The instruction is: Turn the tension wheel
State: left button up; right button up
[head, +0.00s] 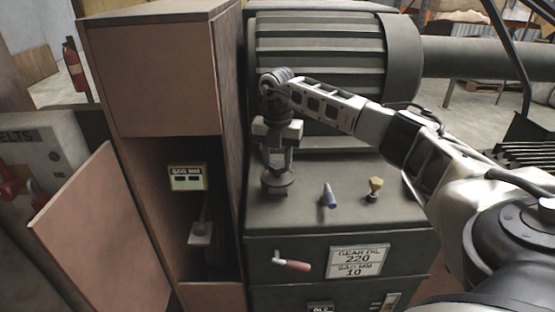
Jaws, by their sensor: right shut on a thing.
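My right gripper (278,160) points down over the top of the dark machine housing, at its left side. Its fingers are closed on a small grey wheel (279,183), which I take for the tension wheel. The wheel is round and flat and sits on the housing top (300,212). The fingers hide part of its upper middle. My left gripper is not in the picture.
A brown cabinet (150,75) with an open door (100,235) stands left. A ribbed drum (320,45) is behind.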

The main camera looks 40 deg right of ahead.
aim_at(278, 164)
jog(key=shift+r, duration=0.1)
jog(key=o, duration=1)
jog(key=shift+r, duration=0.4)
pick_arm(q)
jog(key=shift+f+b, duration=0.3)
jog(key=shift+b, duration=0.15)
pick_arm(e)
notch_tip(278, 164, up, 15)
